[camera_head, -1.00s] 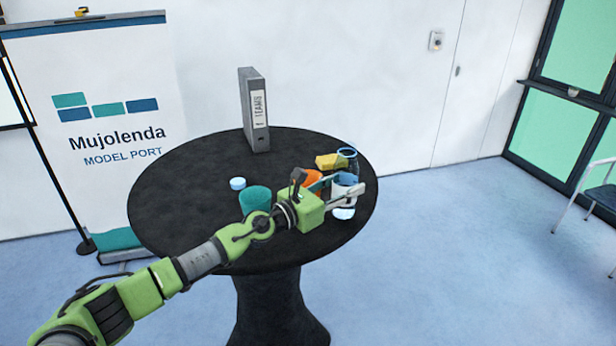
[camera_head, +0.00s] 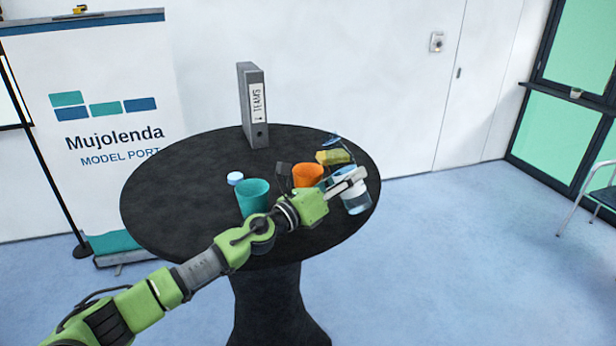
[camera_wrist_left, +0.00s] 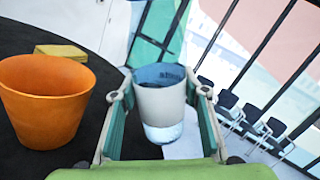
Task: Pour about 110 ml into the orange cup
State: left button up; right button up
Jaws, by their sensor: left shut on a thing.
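The orange cup (camera_head: 307,174) stands upright on the black round table, just left of my left gripper (camera_head: 347,181). It also shows at the left of the left wrist view (camera_wrist_left: 45,105). I see no stream of liquid. The fingers hide part of the bottle. My right gripper is not in view.
A teal cup (camera_head: 253,198) stands left of my gripper, with a small white-and-blue cap (camera_head: 235,178) behind it. A yellow block (camera_head: 333,157) lies behind the orange cup. A grey binder (camera_head: 252,105) stands at the back. The table's (camera_head: 165,195) left side is clear.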

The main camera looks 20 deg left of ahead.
pick_arm(q)
jog(key=shift+f+n+b, duration=0.25)
jog(key=shift+n+b, duration=0.3)
jog(key=shift+n, duration=0.15)
jog(key=shift+r+n+t, duration=0.3)
jog(key=shift+r+n, duration=0.1)
jog(key=shift+d+r+n+p, duration=0.2)
jog(key=shift+r+n+p, duration=0.15)
jog(key=shift+n, duration=0.35)
jog(key=shift+s+d+f+n+b, duration=0.15)
jog(key=shift+f+n+b, duration=0.25)
jog(key=shift+s+d+f+n+t+b, duration=0.1)
jog(key=shift+d+n+t+b, duration=0.25)
jog(key=shift+n, duration=0.35)
jog(key=shift+r+n+y+p, duration=0.3)
jog(key=shift+n+y, duration=0.1)
jog(key=shift+d+r+n+t, duration=0.1)
jog(key=shift+n+t, duration=0.25)
jog(key=shift+n, duration=0.05)
jog(key=shift+s+d+n+y, duration=0.2)
jog(key=shift+n+y, duration=0.2)
jog(key=shift+n, duration=0.7)
jog(key=shift+w+a+r+n+t+y+b, duration=0.15)
jog(key=shift+a+n+t+b, duration=0.1)
jog(key=shift+n, duration=0.35)
jog(key=shift+w+a+f+n+t+y+b, duration=0.1)
jog(key=shift+a+n+t+y, duration=0.1)
jog(key=shift+n, duration=0.4)
